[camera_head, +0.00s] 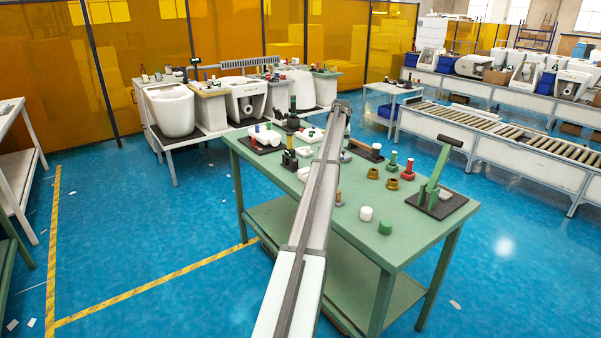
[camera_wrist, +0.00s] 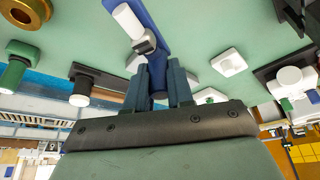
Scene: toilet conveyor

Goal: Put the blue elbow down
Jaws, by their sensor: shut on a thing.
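In the wrist view my gripper (camera_wrist: 160,82) is shut on a blue part, the blue elbow (camera_wrist: 157,24), whose lower end sits between the two dark blue-grey fingers. A long blue stretch runs from the fingers up to the top edge of the picture, against the green tabletop (camera_wrist: 215,30). A white cylinder with a dark end (camera_wrist: 130,22) overlaps it. I cannot tell whether the blue part touches the tabletop. In the head view my arm crosses the green table (camera_head: 405,238) and hides the gripper and the blue part.
The table holds brass rings (camera_head: 392,184), a white cylinder (camera_head: 366,213), a green cylinder (camera_head: 385,227) and a green lever device (camera_head: 436,175) on a black plate. The wrist view shows a white square piece (camera_wrist: 228,62) nearby. The table's front right has bare room.

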